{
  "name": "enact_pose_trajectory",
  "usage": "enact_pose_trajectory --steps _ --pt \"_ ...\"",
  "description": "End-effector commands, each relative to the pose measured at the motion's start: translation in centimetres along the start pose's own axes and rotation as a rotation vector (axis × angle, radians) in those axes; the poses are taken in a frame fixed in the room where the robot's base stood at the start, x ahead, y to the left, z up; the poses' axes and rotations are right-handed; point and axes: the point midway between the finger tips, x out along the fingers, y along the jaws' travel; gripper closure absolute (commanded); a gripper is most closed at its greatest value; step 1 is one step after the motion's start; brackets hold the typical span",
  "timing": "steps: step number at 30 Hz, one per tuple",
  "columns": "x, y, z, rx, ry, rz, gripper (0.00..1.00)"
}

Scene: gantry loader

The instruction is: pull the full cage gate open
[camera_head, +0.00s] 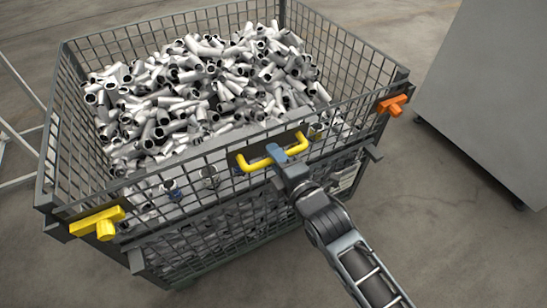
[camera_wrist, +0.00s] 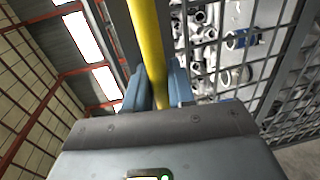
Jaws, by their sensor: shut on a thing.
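The full cage (camera_head: 220,250) is a dark wire-mesh box heaped with grey pipe fittings (camera_head: 210,80). Its front gate (camera_head: 215,180) carries a yellow handle (camera_head: 254,166) on a dark plate near the top edge. The gate looks upright and in line with the cage front. My gripper (camera_head: 276,154) is shut on the handle's bar. In the wrist view the yellow handle (camera_wrist: 148,45) runs between the blue fingers (camera_wrist: 156,88). A yellow latch (camera_head: 100,221) sits at the front left corner and an orange latch (camera_head: 393,104) at the front right corner.
A large grey cabinet (camera_head: 490,90) stands to the right of the cage. A pale metal frame (camera_head: 18,135) is at the left edge. The concrete floor (camera_head: 455,235) in front and to the right of the cage is clear.

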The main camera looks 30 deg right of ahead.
Motion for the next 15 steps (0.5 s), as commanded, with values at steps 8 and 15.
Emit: enact_pose_trajectory --steps 8,15 --pt "-2.4 -2.8 0.1 -0.001 -0.003 0.142 1.0" --pt "-4.6 -4.6 0.1 0.0 -0.003 0.269 1.0"
